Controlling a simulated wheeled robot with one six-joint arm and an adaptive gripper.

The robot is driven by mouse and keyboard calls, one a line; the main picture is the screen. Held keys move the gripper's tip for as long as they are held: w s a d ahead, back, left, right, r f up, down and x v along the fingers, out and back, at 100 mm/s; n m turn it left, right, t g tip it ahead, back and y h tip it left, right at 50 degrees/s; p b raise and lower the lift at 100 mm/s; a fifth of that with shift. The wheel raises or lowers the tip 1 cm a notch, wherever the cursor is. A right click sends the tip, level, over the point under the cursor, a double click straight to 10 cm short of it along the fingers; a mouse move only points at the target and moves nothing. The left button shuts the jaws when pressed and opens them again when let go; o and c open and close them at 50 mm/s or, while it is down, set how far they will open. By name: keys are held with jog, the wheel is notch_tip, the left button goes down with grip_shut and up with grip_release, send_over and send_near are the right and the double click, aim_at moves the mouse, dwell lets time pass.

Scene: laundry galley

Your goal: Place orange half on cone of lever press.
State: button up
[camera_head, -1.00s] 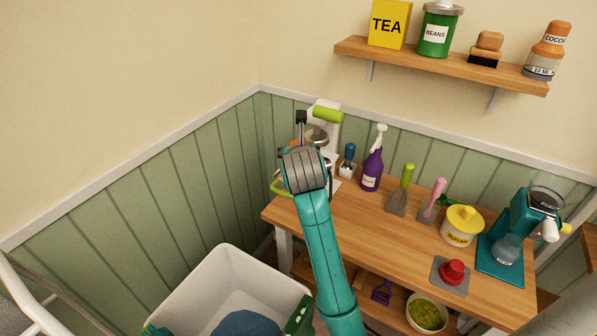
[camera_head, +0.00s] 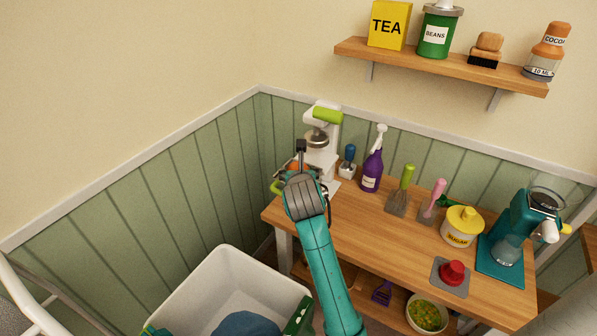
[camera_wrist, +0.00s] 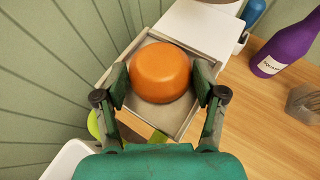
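The orange half (camera_wrist: 160,72) sits between the two fingers of my gripper (camera_wrist: 162,88), which appear closed against its sides. In the wrist view it is over a grey square tray with a raised rim (camera_wrist: 110,78); the gap beneath it cannot be judged. In the head view, a sliver of the orange half (camera_head: 297,165) shows by my gripper (camera_head: 301,172), in front of the lever press. The white lever press (camera_head: 322,160) has a lime-green handle (camera_head: 327,115) and a metal dome-like part (camera_head: 317,139) below it. I cannot make out its cone.
A blue-handled tool (camera_head: 349,155) and purple spray bottle (camera_head: 372,170) stand right of the press. Spatulas, a yellow-lidded pot (camera_head: 462,226), a red knob (camera_head: 454,272) and a teal machine (camera_head: 515,225) lie farther right. The panelled wall (camera_head: 200,170) is close left; a white bin (camera_head: 225,280) is below.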

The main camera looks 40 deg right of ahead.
jog(key=o, duration=0.4)
jog(key=shift+r, duration=0.1)
jog(key=v, duration=1.2)
jog(key=shift+d, duration=0.1)
